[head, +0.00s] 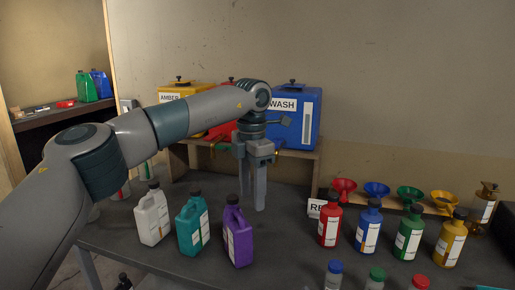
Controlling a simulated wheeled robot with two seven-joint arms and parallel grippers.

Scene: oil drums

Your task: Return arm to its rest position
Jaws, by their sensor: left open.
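My left arm comes in from the left and reaches across the table. My left gripper (252,186) points down with its two fingers apart and nothing between them. It hangs in front of the drum shelf, just behind and right of the purple jug (237,237). My right gripper is not in view.
White (152,218) and teal (192,226) jugs stand beside the purple one on the dark table (290,225). The blue WASH drum (292,115) is behind my arm. Red (330,226), blue (368,229), green (409,235) and yellow (450,243) bottles stand right, before coloured funnels (410,194).

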